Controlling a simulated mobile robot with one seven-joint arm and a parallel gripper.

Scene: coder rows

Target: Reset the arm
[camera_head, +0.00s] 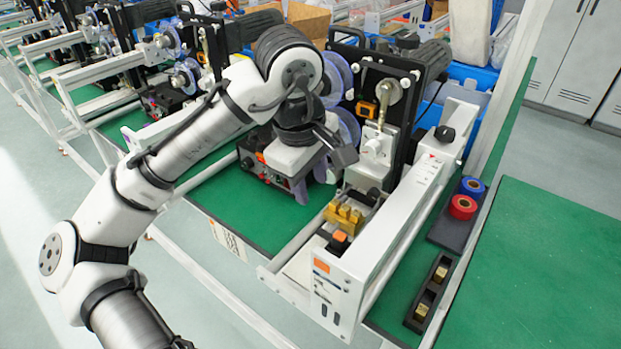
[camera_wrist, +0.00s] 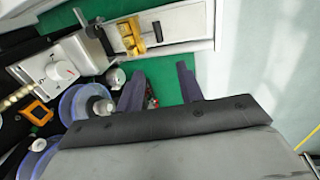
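My arm reaches in from the left in the head view, bent over the coder machine (camera_head: 378,150). My gripper (camera_head: 312,182) points downward with purple fingers, partly hidden behind the wrist. In the wrist view my gripper (camera_wrist: 160,80) shows two purple fingers spread apart. Green table surface and a small part of the machine show between and beyond them. Nothing is held between the fingers. The machine's white head with a round knob (camera_wrist: 62,70) and its brass block (camera_wrist: 130,40) lie ahead and to the left of the fingers.
A long white machine housing (camera_head: 400,225) stands right of the gripper. A black holder (camera_head: 430,290) with brass pieces lies in front. The green table (camera_head: 545,270) at right is clear. More coder machines line the left.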

